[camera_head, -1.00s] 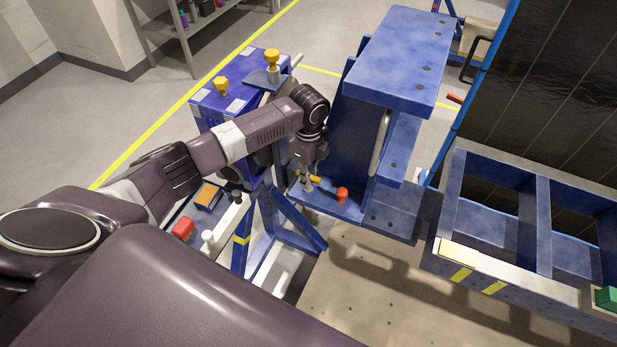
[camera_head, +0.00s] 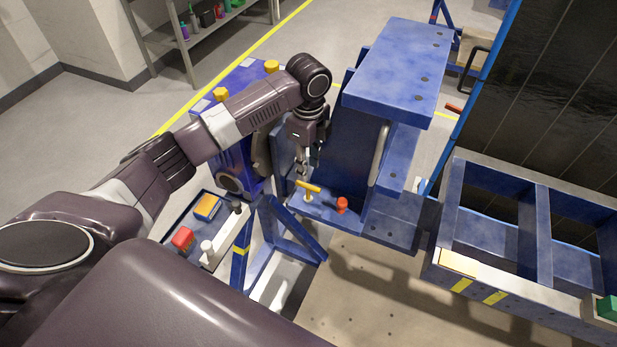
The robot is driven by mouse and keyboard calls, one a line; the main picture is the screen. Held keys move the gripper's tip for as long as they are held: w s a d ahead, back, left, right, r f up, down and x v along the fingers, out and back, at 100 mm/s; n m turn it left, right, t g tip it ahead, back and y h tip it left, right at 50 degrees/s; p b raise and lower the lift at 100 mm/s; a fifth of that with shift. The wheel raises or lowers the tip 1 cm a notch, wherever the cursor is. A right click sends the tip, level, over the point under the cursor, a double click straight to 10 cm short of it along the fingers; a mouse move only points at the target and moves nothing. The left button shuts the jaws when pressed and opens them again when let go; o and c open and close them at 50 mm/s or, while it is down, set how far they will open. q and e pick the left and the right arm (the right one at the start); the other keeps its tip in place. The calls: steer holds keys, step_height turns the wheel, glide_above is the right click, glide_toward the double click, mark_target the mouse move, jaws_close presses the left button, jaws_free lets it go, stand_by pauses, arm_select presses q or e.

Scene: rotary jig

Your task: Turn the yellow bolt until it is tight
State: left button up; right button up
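The yellow bolt (camera_head: 308,188) has a T-shaped yellow handle on a short pale shaft. It stands on the blue plate (camera_head: 325,208) at the foot of the large blue jig. My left gripper (camera_head: 302,172) points down just above and behind the handle's left part. It seems apart from the bolt, with nothing seen held in it. Its fingers are small and dark here, so their opening is unclear. A red-orange knob (camera_head: 342,205) stands on the same plate, right of the bolt. My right gripper is out of view.
The tall blue jig (camera_head: 395,60) rises close on the right of my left gripper. A blue box with yellow knobs (camera_head: 271,67) is behind my forearm. A tray holds a red block (camera_head: 182,238) and an orange-topped block (camera_head: 207,206). A blue frame (camera_head: 480,255) stands at right.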

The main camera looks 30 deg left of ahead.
arm_select(q)
step_height(320, 180, up, 2)
steer(key=shift+r, duration=0.25)
stand_by(0.4)
